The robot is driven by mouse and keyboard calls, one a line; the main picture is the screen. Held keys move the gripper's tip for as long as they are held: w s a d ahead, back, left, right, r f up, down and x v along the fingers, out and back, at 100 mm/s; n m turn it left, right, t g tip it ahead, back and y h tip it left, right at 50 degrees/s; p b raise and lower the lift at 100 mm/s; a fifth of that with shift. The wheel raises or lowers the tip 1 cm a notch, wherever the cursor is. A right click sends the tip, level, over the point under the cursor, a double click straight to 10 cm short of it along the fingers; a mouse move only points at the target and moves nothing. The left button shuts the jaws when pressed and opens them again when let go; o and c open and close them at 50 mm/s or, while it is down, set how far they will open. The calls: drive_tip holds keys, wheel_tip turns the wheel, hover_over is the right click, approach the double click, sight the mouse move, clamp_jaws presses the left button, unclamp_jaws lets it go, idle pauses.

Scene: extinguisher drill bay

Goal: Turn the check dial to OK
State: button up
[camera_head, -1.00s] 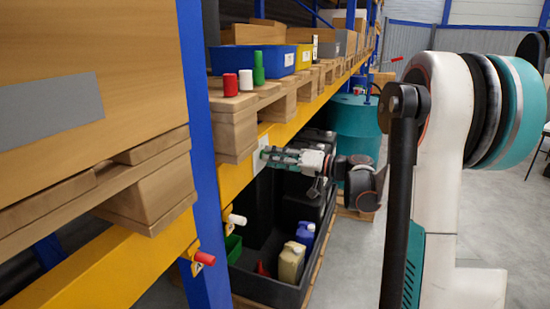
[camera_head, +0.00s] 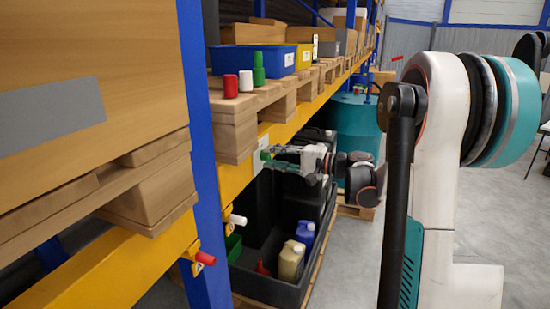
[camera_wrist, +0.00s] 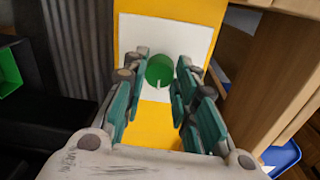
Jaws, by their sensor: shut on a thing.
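The check dial is a round green knob (camera_wrist: 159,70) with a small pale mark at its lower edge. It sits on a white plate (camera_wrist: 196,38) fixed to the yellow beam (camera_wrist: 160,128). My gripper (camera_wrist: 161,66) is shut on the dial, with one teal-and-grey finger on each side. In the head view, my gripper (camera_head: 268,154) reaches left to the white plate (camera_head: 262,139) on the beam, and its fingers mostly hide the dial. I cannot read any OK marking.
Below my gripper a black bin (camera_head: 262,286) holds a tan canister (camera_head: 291,262), a blue canister (camera_head: 305,234) and a red cone (camera_head: 262,268). Red (camera_head: 205,258) and white (camera_head: 237,219) knobs stick out from the rack. A teal drum (camera_head: 357,128) stands behind.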

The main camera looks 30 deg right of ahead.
drive_tip(key=shift+m, duration=0.7)
drive_tip(key=o, duration=1.1)
drive_tip(key=shift+d, duration=0.1)
drive_tip(key=v, duration=1.2)
